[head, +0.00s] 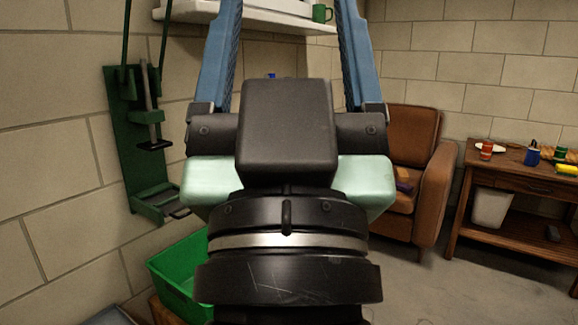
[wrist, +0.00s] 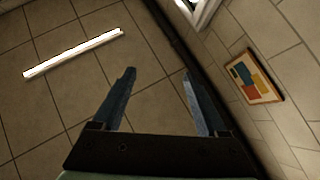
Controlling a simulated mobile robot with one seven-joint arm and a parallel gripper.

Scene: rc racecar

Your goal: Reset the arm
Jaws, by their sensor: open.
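My gripper (head: 288,55) is raised in front of the head camera, with its two blue fingers pointing up and spread wide apart. Nothing is between them. In the wrist view the open fingers (wrist: 160,88) show against the tiled ceiling, with a lit tube lamp (wrist: 75,52) to their left. The top ends of the fingers are cut off in the head view. My wrist and the gripper's body hide the middle of the room.
A green wall-mounted rack (head: 125,160) stands at left, above a green bin (head: 170,285). A brown armchair (head: 430,185) and a wooden table (head: 520,180) with small items are at right. A white shelf (head: 275,20) holds a green mug (head: 320,13). A picture (wrist: 254,78) hangs on the wall.

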